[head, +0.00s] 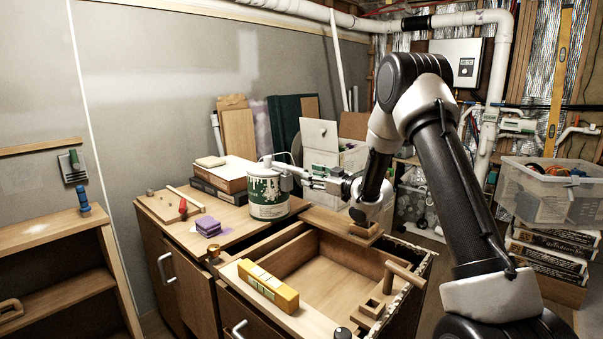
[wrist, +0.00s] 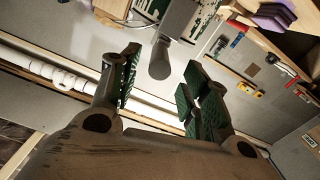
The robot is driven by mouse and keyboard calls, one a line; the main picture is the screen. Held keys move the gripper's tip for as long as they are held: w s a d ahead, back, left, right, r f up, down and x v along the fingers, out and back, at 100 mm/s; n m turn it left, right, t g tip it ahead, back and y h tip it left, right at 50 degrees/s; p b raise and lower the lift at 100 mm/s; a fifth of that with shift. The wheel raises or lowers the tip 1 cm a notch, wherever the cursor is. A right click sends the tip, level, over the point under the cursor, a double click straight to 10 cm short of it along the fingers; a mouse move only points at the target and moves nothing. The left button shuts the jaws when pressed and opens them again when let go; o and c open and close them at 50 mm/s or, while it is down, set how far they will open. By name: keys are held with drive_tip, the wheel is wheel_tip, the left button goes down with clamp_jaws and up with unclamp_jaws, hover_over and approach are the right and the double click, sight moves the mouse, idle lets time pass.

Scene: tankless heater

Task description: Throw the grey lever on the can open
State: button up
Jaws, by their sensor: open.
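A green and white can (head: 266,204) stands upright on the workbench top. The grey lever (wrist: 160,60) on the can shows in the wrist view as a short rounded bar. It points into the gap between my fingers. In the head view the lever is mostly hidden by my gripper (head: 296,176), which comes to the can from the right. In the wrist view my gripper (wrist: 158,82) is open, with green-padded fingers on either side of the lever's end. I see gaps between the lever and the pads; no contact shows.
Stacked boxes (head: 222,176) stand close behind the can. Purple sponges (head: 208,226) and a red-handled tool (head: 183,207) lie to its left. An open drawer (head: 318,262) and a yellow box (head: 268,286) are in front. Clear bins stand at right.

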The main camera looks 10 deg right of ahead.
sight(290, 169)
drive_tip(key=x, duration=0.5)
drive_tip(key=shift+w, duration=0.1)
drive_tip(key=shift+c, duration=0.5)
clamp_jaws()
